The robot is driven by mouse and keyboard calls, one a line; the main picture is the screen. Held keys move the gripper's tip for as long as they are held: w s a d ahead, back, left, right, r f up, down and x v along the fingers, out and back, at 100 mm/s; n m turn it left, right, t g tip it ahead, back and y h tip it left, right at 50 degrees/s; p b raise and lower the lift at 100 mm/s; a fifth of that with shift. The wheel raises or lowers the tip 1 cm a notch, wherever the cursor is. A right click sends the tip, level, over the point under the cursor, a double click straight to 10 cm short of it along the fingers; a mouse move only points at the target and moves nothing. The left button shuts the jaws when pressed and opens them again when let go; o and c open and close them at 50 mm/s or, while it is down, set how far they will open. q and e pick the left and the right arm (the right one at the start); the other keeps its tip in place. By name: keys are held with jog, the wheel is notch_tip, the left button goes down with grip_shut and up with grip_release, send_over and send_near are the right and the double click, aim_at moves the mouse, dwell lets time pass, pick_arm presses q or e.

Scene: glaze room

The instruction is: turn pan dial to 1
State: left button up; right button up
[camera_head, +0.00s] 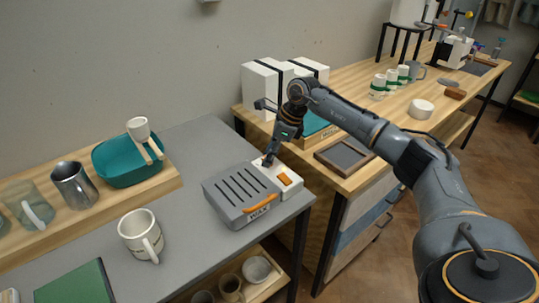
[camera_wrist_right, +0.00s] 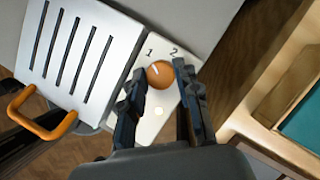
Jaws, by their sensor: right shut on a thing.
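The grey wax pan (camera_head: 238,194) has a slotted lid and an orange handle (camera_head: 260,204), and stands near the right end of the grey table. Its white control panel (camera_head: 289,187) is on its right side. In the right wrist view the round orange dial (camera_wrist_right: 160,74) sits between the fingers, with the numbers 1 and 2 printed above it. A white mark on the dial is at its upper left, toward the 1. My right gripper (camera_wrist_right: 162,95) is shut on the dial; it also shows in the head view (camera_head: 269,160), covering part of the panel. My left gripper is out of view.
A white mug (camera_head: 142,235) and a green book (camera_head: 76,284) are left of the pan. A teal bowl (camera_head: 117,165) and a metal pitcher (camera_head: 74,185) stand on a wooden board behind. A wooden bench (camera_head: 390,130) with a framed tray (camera_head: 345,157) is to the right.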

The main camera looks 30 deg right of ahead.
dwell(0.4)
jog(key=o, duration=0.9)
jog(key=v, duration=1.2)
